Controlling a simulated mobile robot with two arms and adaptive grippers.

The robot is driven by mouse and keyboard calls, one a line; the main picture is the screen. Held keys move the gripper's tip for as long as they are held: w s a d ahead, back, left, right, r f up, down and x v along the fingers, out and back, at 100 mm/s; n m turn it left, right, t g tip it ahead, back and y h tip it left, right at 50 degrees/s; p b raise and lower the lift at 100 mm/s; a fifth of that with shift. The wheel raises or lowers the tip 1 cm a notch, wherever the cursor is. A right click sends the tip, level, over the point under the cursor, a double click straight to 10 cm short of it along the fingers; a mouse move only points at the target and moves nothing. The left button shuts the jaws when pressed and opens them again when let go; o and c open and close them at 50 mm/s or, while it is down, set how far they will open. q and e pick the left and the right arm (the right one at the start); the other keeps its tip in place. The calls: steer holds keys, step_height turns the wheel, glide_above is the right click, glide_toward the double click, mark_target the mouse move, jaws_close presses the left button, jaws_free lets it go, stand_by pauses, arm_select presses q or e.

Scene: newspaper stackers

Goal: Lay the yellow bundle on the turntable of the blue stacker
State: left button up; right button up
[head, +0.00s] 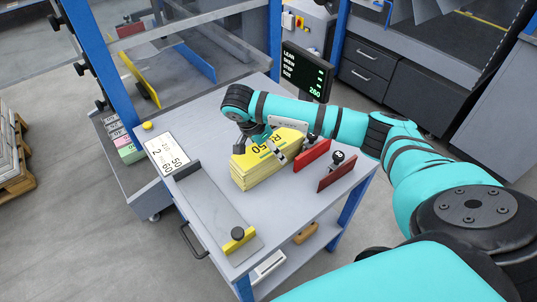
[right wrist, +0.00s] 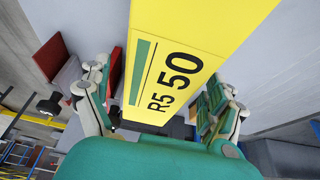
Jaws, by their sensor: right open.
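The yellow bundle (head: 250,178) is a thick stack on the grey table, with "50" on its top sheet. My right gripper (head: 262,151) is over the bundle, pointing down. Grey space shows between fingers and bundle; contact cannot be told. A blue-framed machine (head: 88,45) stands at the left, with yellow and blue plates inside. I cannot pick out a turntable. My left gripper is out of view.
The grey table (head: 208,125) carries two red plates (head: 312,154) with black knobs right of the bundle. A grey slide (head: 210,200) with a yellow block and a label card (head: 167,152) lie at its left. A black display (head: 306,72) stands behind.

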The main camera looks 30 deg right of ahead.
steer(key=c, duration=1.6)
steer(key=shift+w+r, duration=0.1)
steer(key=shift+w, duration=0.05)
steer(key=shift+c, duration=0.9)
step_height(320, 180, up, 9)
steer(key=shift+b, duration=0.3)
step_height(320, 180, up, 9)
steer(key=p, duration=0.2)
steer(key=s+a+f+n+t+y, duration=0.2)
steer(key=s+a+n, duration=0.1)
steer(key=a+n, duration=0.3)
steer(key=s+a+f+n+t+y, duration=0.1)
steer(key=s+a+n+t+y, duration=0.1)
steer(key=s+a+n, duration=0.2)
steer(key=a+n, duration=0.3)
steer(key=n, duration=0.4)
steer(key=shift+a+f+y, duration=0.25)
steer(key=shift+f+y, duration=0.05)
steer(key=shift+f, duration=0.05)
steer(key=shift+w, duration=0.1)
